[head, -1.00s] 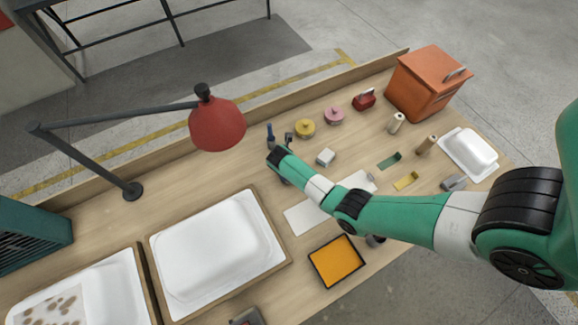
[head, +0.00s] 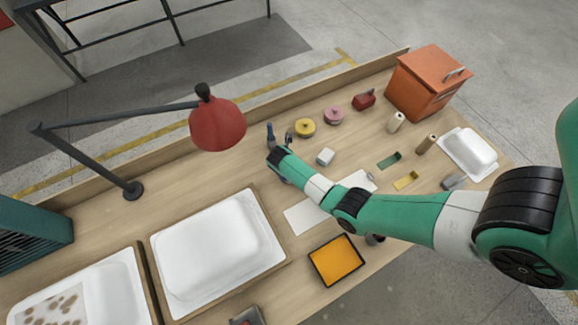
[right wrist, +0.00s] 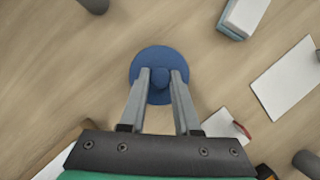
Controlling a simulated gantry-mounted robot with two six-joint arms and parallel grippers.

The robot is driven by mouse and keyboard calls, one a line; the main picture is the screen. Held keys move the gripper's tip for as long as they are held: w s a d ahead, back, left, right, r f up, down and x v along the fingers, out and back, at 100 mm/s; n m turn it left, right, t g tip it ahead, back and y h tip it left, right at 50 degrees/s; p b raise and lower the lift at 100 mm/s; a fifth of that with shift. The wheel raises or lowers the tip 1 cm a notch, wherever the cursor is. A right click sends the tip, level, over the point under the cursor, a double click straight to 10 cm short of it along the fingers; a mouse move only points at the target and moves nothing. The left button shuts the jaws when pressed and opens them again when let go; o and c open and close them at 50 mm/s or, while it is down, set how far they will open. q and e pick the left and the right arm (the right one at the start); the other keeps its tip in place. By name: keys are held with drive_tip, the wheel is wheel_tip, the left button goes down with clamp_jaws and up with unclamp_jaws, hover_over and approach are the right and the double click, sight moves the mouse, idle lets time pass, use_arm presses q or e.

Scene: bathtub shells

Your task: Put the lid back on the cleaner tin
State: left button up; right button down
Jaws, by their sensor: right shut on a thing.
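A round blue lid (right wrist: 144,72) with a central knob shows in the right wrist view. My right gripper (right wrist: 161,76) is shut on the knob, a finger on either side. What lies beneath the lid is hidden, so I cannot tell whether it is on the tin, on the table or held above it. In the head view my right arm hides the lid, and I cannot make out the cleaner tin for certain. My left gripper is not in view.
A yellow round tin (head: 305,128) and a pink one (head: 334,116) stand near the back ledge. A red lamp (head: 217,124) overhangs the left side. An orange tray (head: 337,260) lies near the front edge.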

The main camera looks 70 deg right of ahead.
idle(0.4)
drive_tip(key=shift+c, duration=0.3)
unclamp_jaws()
wheel_tip(320, 180, up, 7)
drive_tip(key=p, duration=0.7)
drive_tip(key=shift+r+p, duration=0.1)
drive_tip(key=shift+p, duration=0.3)
clamp_jaws()
idle(0.5)
idle(0.7)
